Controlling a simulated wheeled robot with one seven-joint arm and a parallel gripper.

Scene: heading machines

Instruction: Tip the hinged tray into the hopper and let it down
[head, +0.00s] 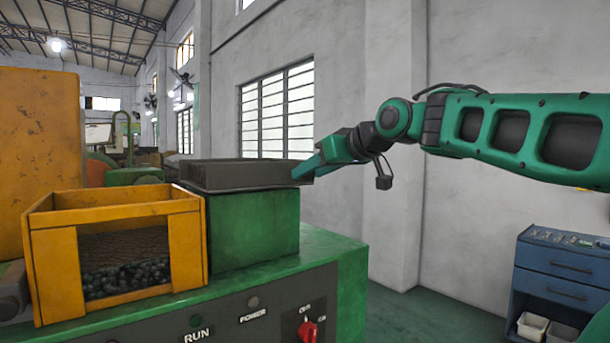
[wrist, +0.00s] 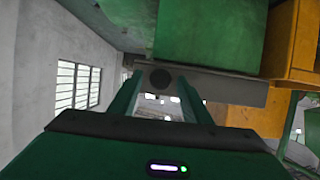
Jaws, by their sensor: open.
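The hinged tray (head: 240,176) is dark grey and shallow. It lies level on a green block (head: 255,228) in the head view, and its inside is hidden. The yellow hopper (head: 54,270) stands to its left, with dark small parts inside. My gripper (head: 304,170) is at the tray's right end. In the wrist view my gripper (wrist: 160,88) is open, its two green fingers on either side of a dark round end (wrist: 161,78) at the grey tray (wrist: 235,88). I cannot tell whether the fingers touch it.
The green machine body (head: 345,290) carries a front panel with a red switch (head: 307,330) and RUN and POWER lamps. A blue drawer cabinet (head: 560,280) stands at the right. A grey wall is behind my arm. Open floor (head: 430,315) lies between machine and cabinet.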

